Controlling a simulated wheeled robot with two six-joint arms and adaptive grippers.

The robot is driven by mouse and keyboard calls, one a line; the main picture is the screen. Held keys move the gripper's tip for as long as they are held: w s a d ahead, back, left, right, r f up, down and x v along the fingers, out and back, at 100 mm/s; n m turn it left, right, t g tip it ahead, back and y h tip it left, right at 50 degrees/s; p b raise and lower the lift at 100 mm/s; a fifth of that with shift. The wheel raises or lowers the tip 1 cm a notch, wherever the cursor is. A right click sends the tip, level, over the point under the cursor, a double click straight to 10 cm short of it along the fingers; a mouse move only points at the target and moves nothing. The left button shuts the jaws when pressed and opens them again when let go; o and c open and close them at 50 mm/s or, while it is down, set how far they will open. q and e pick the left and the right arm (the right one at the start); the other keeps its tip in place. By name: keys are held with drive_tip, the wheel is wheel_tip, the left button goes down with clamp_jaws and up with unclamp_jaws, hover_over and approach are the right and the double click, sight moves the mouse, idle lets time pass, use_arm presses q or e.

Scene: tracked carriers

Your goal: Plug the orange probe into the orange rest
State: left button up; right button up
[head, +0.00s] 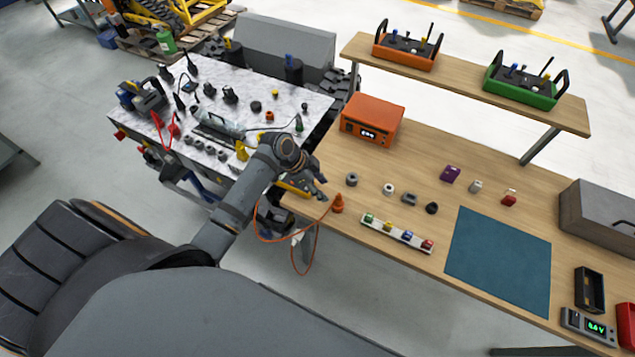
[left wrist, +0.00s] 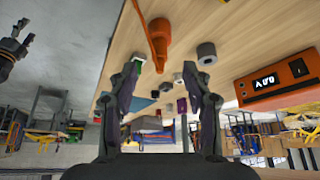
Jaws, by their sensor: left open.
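A small orange upright piece (head: 338,203) stands near the front edge of the wooden table, wide below and narrow above. It also shows in the left wrist view (left wrist: 158,30), just beyond my fingertips, with a thin orange length running to it. I cannot separate probe from rest here. An orange cable (head: 261,228) loops off the table's front edge and ends at this piece. My left gripper (head: 322,190) is just left of the piece. In the left wrist view its fingers (left wrist: 163,68) are apart with nothing between them. A dark gripper, seemingly my right one (left wrist: 18,40), shows at the left edge.
An orange box with a display (head: 371,120) stands behind. Grey rings (head: 352,180), a strip of coloured pieces (head: 398,233) and a teal mat (head: 500,260) lie rightward. A raised shelf (head: 465,82) crosses the back. A cluttered marble-topped carrier (head: 290,95) stands left.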

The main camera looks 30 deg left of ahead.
use_arm(q)
drive_tip(key=v, duration=0.3)
drive_tip(key=shift+r, duration=0.15)
idle(0.6)
drive_tip(key=s+a+r+n+t+y, duration=0.1)
drive_tip(key=s+r+n+y, duration=0.15)
drive_tip(key=s+n, duration=0.45)
drive_tip(key=s+a+r+n+y, duration=0.15)
drive_tip(key=s+n+y, duration=0.25)
drive_tip(key=s, duration=0.5)
drive_tip(key=s+a+f+g+b, duration=0.1)
drive_tip(key=s+a+f+b, duration=0.1)
drive_tip(key=f, duration=1.4)
drive_tip(key=s+a+f+g+b, duration=0.1)
drive_tip(key=f+b, duration=0.1)
drive_tip(key=f, duration=1.4)
drive_tip(key=s+a+f+b, duration=0.1)
drive_tip(key=s+f+b, duration=0.1)
drive_tip(key=s+f, duration=1.5)
drive_tip(key=shift+s+f+n+g, duration=0.3)
drive_tip(key=shift+s+f+n, duration=0.1)
drive_tip(key=shift+s, duration=0.15)
